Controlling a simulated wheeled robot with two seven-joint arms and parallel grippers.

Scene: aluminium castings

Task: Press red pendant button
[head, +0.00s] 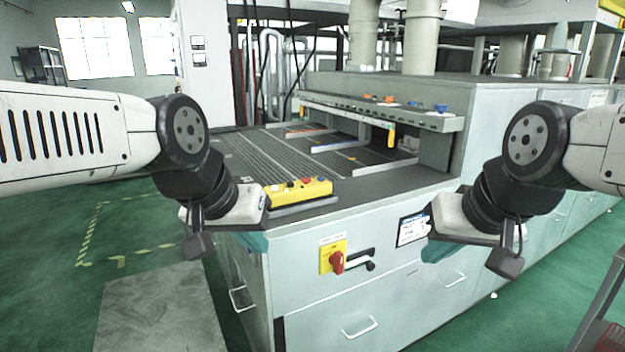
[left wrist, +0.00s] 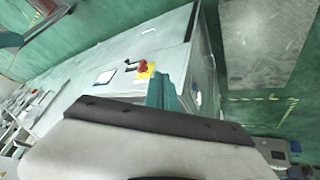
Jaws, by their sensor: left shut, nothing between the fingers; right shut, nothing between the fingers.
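My left gripper (head: 258,243) is shut and empty, with teal fingers in front of the machine's corner, below and left of the pendant. Its fingers also show in the left wrist view (left wrist: 168,92), where I cannot make out the pendant. My right gripper (head: 436,250) is shut and empty, in front of the machine's front face at the right.
The grey machine (head: 330,310) fills the middle. Its front has a red rotary switch (head: 337,262) on a yellow plate, a black handle (head: 362,258), a label and drawer handles. A rail (head: 380,110) spans its slatted bed.

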